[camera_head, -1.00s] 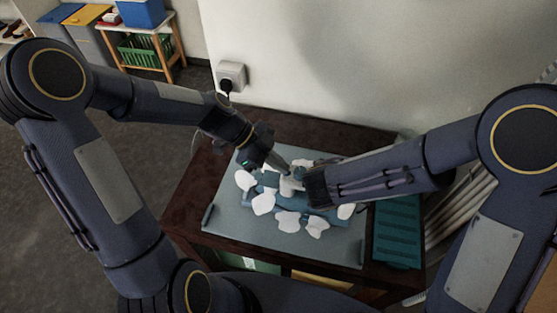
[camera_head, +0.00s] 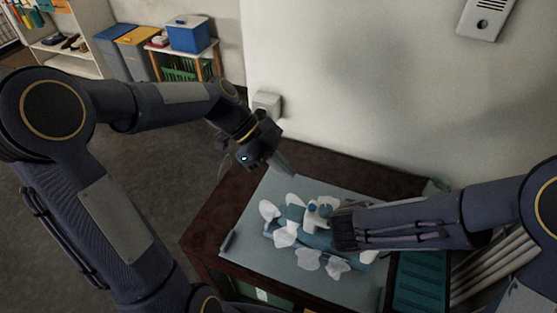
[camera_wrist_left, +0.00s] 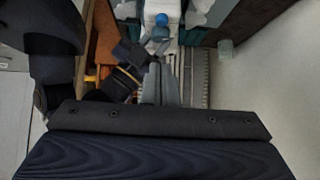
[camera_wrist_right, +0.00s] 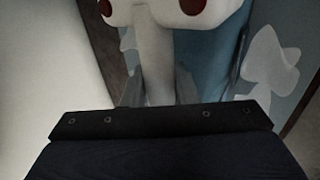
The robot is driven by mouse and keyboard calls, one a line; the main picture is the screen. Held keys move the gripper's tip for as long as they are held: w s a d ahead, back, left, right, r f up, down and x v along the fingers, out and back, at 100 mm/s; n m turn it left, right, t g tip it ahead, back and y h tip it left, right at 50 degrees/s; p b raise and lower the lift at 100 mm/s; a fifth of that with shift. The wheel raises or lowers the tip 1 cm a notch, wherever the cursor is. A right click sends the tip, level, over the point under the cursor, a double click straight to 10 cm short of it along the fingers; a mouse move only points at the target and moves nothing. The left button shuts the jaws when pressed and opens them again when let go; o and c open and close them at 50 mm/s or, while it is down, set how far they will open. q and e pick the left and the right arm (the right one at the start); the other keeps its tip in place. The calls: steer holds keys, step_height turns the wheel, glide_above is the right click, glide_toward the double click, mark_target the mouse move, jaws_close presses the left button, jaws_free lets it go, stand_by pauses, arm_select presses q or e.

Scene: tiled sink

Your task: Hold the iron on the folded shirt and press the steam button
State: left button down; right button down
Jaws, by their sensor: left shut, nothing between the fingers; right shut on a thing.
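The white iron (camera_head: 312,219) with a blue button (camera_head: 312,208) stands on the folded blue shirt (camera_head: 320,242) with white leaf-like patches. My right gripper (camera_head: 334,224) is shut on the iron; its pale handle (camera_wrist_right: 156,75) runs between the fingers in the right wrist view. My left gripper (camera_head: 288,170) is shut and empty, above the far left part of the mat, apart from the iron. In the left wrist view the blue button (camera_wrist_left: 161,19) shows beyond the shut left fingers (camera_wrist_left: 160,84). The iron's soleplate is hidden.
The shirt lies on a grey mat (camera_head: 262,262) on a dark wooden table (camera_head: 212,222). A teal ribbed tray (camera_head: 418,280) is at the right. A wall socket (camera_head: 267,103) is on the wall behind.

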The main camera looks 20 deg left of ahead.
steer(key=shift+s+f, duration=0.15)
steer(key=shift+f, duration=0.05)
arm_select(q)
steer(key=shift+v, duration=1.1)
